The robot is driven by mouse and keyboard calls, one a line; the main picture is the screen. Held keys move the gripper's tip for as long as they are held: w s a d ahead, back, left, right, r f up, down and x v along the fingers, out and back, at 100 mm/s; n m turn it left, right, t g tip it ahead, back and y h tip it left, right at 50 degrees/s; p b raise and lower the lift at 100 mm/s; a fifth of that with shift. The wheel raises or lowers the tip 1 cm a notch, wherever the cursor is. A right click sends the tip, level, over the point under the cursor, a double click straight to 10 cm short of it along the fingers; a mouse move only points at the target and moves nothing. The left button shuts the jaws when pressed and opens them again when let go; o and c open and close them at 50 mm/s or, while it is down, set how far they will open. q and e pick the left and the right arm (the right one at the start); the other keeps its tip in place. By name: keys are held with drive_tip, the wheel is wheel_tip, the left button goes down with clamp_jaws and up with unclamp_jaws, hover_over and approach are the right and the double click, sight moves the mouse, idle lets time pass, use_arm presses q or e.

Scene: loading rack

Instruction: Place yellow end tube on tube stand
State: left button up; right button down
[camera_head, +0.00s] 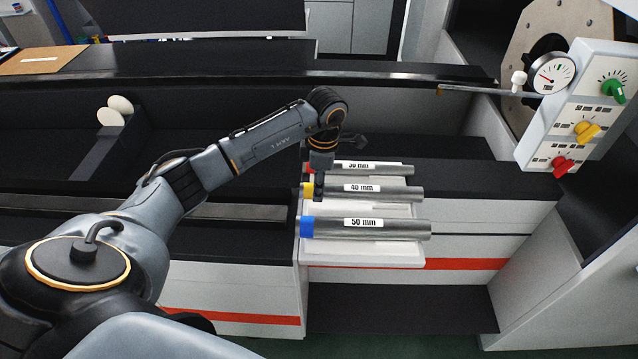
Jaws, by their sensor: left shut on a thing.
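The yellow end tube (375,195) is a grey metal tube with a yellow left end and a "40 mm" label. It lies level between the red end tube (385,168) and the blue end tube (395,231), over the white tube stand (362,260). My left gripper (318,188) points down and is shut on the yellow end tube near its yellow end. The gripper covers part of that end. I cannot tell whether the tube touches the stand. My right gripper is out of view.
A white panel (575,110) with green, yellow and red knobs and a round gauge (553,73) stands at the right. A thin rod (475,90) juts left from there. A dark rail (250,80) crosses behind the arm. Dark surfaces flank the stand.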

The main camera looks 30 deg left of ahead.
use_arm(q)
drive_tip(key=shift+f, duration=0.35)
drive_tip(key=shift+w+f, duration=0.1)
drive_tip(key=shift+f, duration=0.1)
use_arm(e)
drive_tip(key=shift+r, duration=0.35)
use_arm(q)
drive_tip(key=shift+f, duration=0.1)
drive_tip(key=o, duration=1)
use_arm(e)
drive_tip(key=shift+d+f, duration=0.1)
use_arm(q)
drive_tip(key=shift+r, duration=0.35)
drive_tip(key=r+b, duration=0.1)
drive_tip(key=r, duration=0.2)
drive_tip(key=r+b, duration=0.1)
drive_tip(key=r, duration=0.7)
drive_tip(key=shift+w+d+r+b, duration=0.15)
drive_tip(key=shift+d+r+b, duration=0.1)
drive_tip(key=shift+d+b, duration=0.15)
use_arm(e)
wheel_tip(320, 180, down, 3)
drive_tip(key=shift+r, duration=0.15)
